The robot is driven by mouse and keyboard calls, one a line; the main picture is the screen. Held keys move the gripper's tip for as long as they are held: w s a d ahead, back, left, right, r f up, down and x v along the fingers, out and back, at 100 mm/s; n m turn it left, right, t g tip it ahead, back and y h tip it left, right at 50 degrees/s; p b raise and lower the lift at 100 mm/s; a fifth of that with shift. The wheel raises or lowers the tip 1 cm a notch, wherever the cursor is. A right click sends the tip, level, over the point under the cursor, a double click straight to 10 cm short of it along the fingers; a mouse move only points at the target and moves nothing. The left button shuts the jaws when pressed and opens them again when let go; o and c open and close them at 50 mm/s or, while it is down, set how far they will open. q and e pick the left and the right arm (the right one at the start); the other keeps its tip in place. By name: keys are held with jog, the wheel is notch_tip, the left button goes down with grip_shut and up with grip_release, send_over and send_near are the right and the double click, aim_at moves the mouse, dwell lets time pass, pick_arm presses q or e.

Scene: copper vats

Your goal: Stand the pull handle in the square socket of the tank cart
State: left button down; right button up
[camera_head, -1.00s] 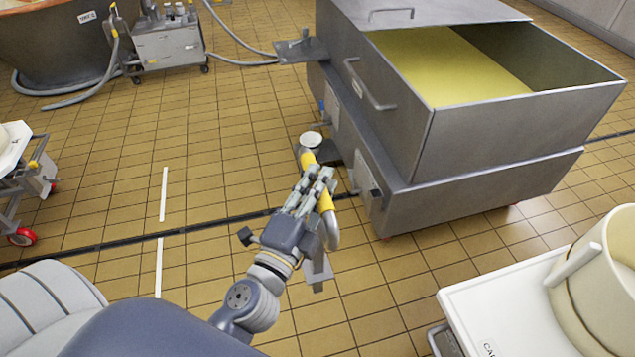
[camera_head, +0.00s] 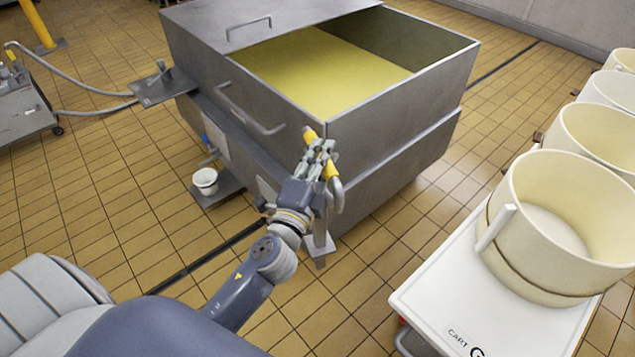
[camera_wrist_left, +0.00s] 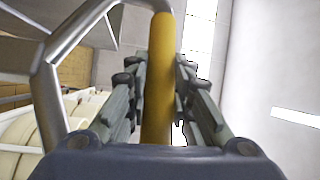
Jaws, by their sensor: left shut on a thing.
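My left gripper (camera_head: 320,162) is shut on the yellow grip of the pull handle (camera_head: 329,171). The handle has a bent grey metal tube at its right, and a flat grey end shows below the gripper. In the left wrist view the yellow bar (camera_wrist_left: 158,80) stands between both fingers, with the bent tube to its left. The grey steel tank cart (camera_head: 365,135), with yellow liquid in its open top, is behind the gripper. The gripper overlaps its near corner in the picture; I cannot tell the gap. I cannot make out the square socket. My right gripper is not in view.
A white bucket (camera_head: 205,181) sits on a low plate left of the gripper. A grey bracket plate (camera_head: 160,88) juts from the tank's left side. A white cart (camera_head: 430,290) with cream tubs (camera_head: 550,215) stands at right.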

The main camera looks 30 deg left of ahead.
pick_arm(q)
jog(key=w+a+r+n+g+y+p, duration=0.1)
jog(key=w+a+r+n+y, duration=0.15)
jog(key=w+a+r, duration=0.45)
jog(key=w+a+r+n+g+y, duration=0.1)
jog(key=w+a+r+n+y, duration=0.2)
jog(key=w+a, duration=0.75)
notch_tip(320, 180, down, 10)
jog(key=s+a+m+y+b, duration=0.1)
jog(key=s+b, duration=0.1)
jog(key=b, duration=0.6)
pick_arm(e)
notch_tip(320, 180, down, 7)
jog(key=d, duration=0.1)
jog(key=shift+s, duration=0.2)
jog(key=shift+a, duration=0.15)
pick_arm(q)
jog(key=shift+f, duration=0.15)
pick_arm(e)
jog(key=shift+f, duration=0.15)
pick_arm(q)
jog(key=shift+s+d+f+b, duration=0.1)
jog(key=shift+f+b, duration=0.2)
jog(key=shift+b, duration=0.15)
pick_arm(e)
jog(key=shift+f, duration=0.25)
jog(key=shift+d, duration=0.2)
